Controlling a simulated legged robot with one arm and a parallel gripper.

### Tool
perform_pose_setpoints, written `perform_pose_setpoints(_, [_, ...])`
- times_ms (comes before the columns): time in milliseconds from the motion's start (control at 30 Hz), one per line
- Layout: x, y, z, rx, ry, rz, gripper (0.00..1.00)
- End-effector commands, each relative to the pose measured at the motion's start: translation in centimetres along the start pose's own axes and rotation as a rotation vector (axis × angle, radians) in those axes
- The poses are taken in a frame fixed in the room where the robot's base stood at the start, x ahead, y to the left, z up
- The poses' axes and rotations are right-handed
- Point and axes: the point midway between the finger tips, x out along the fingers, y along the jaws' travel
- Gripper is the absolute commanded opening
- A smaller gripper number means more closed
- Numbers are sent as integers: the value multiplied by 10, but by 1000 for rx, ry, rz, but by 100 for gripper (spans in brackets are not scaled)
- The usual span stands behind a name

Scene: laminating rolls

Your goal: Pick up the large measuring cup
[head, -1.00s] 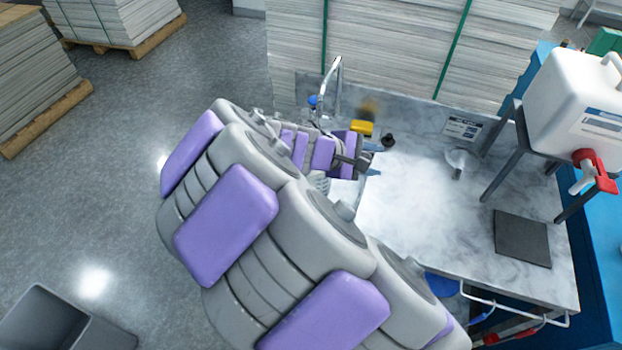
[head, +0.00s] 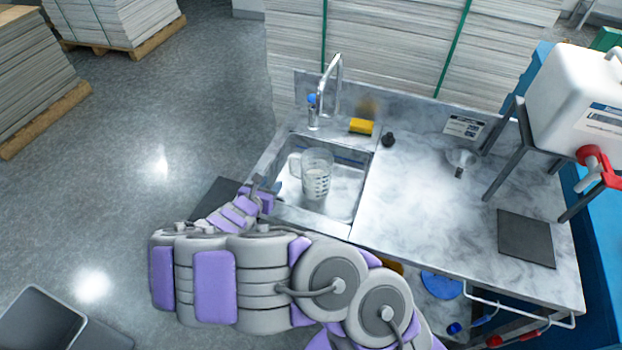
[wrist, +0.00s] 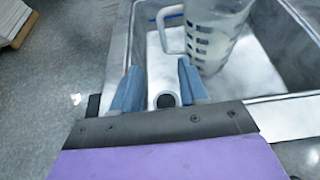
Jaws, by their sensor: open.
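The large measuring cup (head: 317,175) is clear with dark graduation marks and a handle on its left side. It stands upright in the metal sink (head: 345,200). In the wrist view the cup (wrist: 215,32) is beyond my fingers, a little to the right, with its handle (wrist: 168,30) facing left. My gripper (head: 262,186) is at the left edge of the sink, left of the cup and apart from it. In the wrist view my gripper (wrist: 158,88) is open, its two blue fingers apart with nothing between them. The cup's top is cut off in the wrist view.
A faucet (head: 335,85) and a blue-capped bottle (head: 312,112) stand behind the sink, with a yellow sponge (head: 361,126) to their right. The marble counter (head: 420,200) is mostly clear. A white jug (head: 575,105) sits on a stand at the right.

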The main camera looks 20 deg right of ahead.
Motion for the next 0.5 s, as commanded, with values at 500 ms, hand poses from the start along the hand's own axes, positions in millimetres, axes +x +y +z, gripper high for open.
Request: perform_pose_setpoints(500, [79, 3, -4, 1, -3, -7, 43])
